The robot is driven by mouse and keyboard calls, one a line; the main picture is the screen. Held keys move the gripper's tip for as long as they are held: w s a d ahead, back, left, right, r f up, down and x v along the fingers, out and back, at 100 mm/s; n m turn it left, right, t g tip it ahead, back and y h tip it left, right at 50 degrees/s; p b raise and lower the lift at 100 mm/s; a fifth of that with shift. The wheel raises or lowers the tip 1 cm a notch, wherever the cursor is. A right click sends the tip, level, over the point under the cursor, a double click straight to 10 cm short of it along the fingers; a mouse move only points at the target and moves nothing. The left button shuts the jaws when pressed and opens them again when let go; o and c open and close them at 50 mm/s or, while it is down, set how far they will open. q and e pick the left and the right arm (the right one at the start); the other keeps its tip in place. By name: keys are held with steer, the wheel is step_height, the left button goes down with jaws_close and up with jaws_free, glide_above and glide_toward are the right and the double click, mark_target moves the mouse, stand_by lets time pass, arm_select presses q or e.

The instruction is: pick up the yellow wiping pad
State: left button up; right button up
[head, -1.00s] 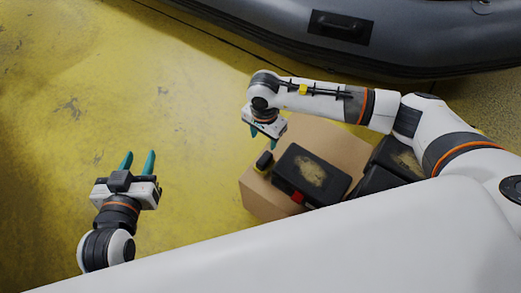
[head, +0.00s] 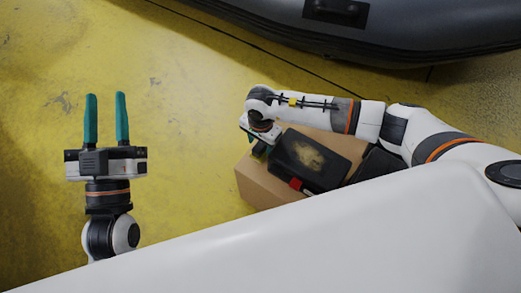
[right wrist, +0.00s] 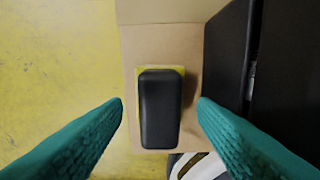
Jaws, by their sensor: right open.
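The yellow wiping pad (right wrist: 160,108) shows in the right wrist view as a black rounded block with a thin yellow base peeking out at its edges. It lies on a cardboard box, beside a black case. My right gripper (right wrist: 160,101) is open, with one teal finger on each side of the pad and a gap to both. In the head view my right gripper (head: 256,147) is over the box's left end and hides the pad. My left gripper (head: 106,97) is open and empty over the yellow floor, away from the box.
The cardboard box (head: 252,188) carries a black case (head: 295,178) with a worn tan patch and a red latch, close right of my right gripper. Another dark case (head: 374,166) is further right. A grey inflatable boat (head: 400,35) lies behind. The yellow floor (head: 180,130) is clear at left.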

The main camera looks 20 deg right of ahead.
steer(key=shift+f, duration=0.8)
arm_select(q)
steer(key=shift+s+r+t, duration=0.55)
steer(key=shift+r+t, duration=0.25)
steer(key=shift+r, duration=0.1)
arm_select(e)
steer(key=shift+c, duration=0.4)
steer(key=c, duration=1)
steer(key=shift+r, duration=0.1)
